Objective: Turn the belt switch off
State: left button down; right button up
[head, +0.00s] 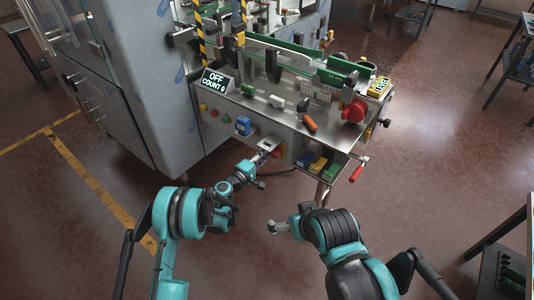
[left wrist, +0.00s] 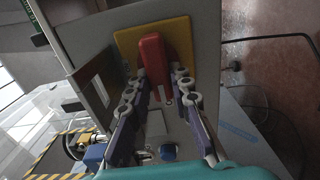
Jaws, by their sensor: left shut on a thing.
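The belt switch appears in the left wrist view as a red handle (left wrist: 152,58) on a yellow plate (left wrist: 182,55). In the head view its red part (head: 280,150) shows on the front of the machine, below the bench top. My left gripper (head: 262,157) is at the switch. In the left wrist view the left gripper (left wrist: 160,88) has its fingers on both sides of the red handle and is shut on it. A display (head: 215,81) reads "OFF" and "COUNT 0". My right gripper (head: 275,227) hangs away from the machine, too small to tell open or shut.
Round buttons (head: 214,113) and a blue box (head: 243,126) are left of the switch on the front panel. An orange-handled tool (head: 309,123) lies on the bench. The floor in front is clear.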

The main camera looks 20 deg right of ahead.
pick_arm(q)
jog(key=c, duration=1.4)
grip_release()
jog(key=shift+o, duration=0.2)
jog(key=shift+a, duration=0.1)
jog(key=v, duration=0.7)
jog(key=shift+s, duration=0.15)
jog(key=shift+a, duration=0.15)
